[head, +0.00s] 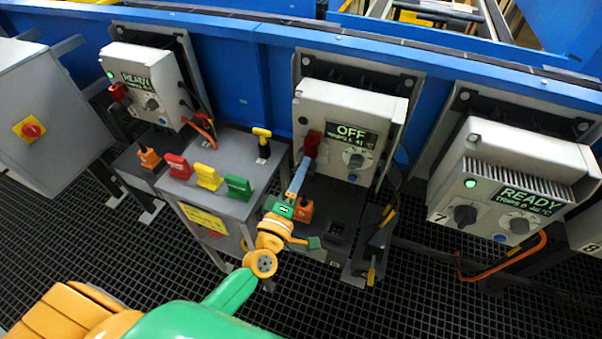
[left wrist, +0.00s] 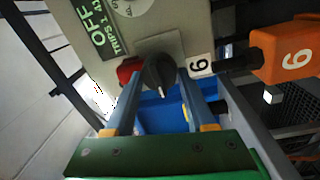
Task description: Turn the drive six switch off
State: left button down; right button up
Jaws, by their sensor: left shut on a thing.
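The drive six box (head: 350,112) stands in the middle of the head view, and its display (head: 351,140) reads OFF. In the left wrist view, the dark switch knob (left wrist: 158,72) sits beside a label with a 6 (left wrist: 200,65). My left gripper (head: 304,166) reaches up to the lower left of the box front. In the left wrist view its blue fingers (left wrist: 159,84) stand on both sides of the knob, shut on it. A red part (head: 312,143) shows just above the fingertips. In the head view the knob is mostly hidden. My right gripper is out of view.
A grey stand (head: 215,160) with red, yellow and green blocks is to the left. Drive seven (head: 515,180) at right and another drive (head: 140,78) at left read READY.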

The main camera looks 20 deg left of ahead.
pick_arm(q)
jog(key=shift+r, duration=0.15)
jog(key=shift+c, duration=1.2)
grip_release()
jog(key=s, duration=0.7)
jog(key=shift+f+b, duration=0.35)
jog(key=shift+b, duration=0.1)
jog(key=shift+a, duration=0.1)
